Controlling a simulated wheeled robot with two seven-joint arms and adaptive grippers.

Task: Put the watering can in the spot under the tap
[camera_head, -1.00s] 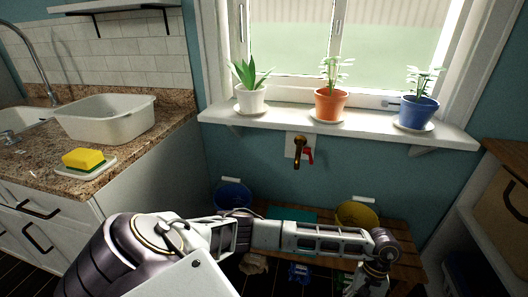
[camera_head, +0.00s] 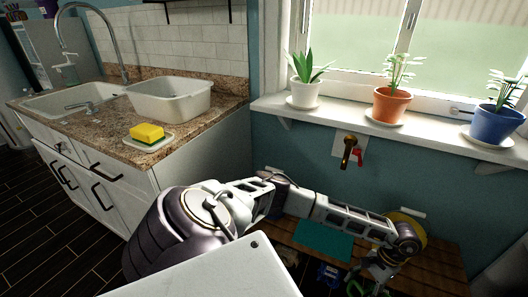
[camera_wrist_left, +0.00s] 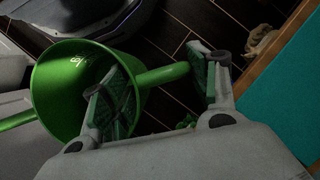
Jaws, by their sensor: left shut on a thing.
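The green watering can (camera_wrist_left: 72,80) is in the left wrist view, its mouth facing the camera. My left gripper (camera_wrist_left: 160,90) is shut on it, with a green tubular part between its fingers. In the head view the left gripper (camera_head: 375,278) is low at the right, and a bit of green shows beside it at the bottom edge. The brass tap (camera_head: 348,152) with a red handle is on the wall. Below it a teal mat (camera_head: 322,241) lies bare on the wooden bench (camera_head: 435,265). The mat also shows in the wrist view (camera_wrist_left: 290,105), right of the can. My right gripper is out of view.
A yellow bucket (camera_head: 408,220) stands on the bench right of the mat, partly behind my arm. Potted plants line the windowsill (camera_head: 430,131) above. A counter (camera_head: 105,140) with a basin and sponge is at the left. A blue item (camera_head: 328,274) is below the bench edge.

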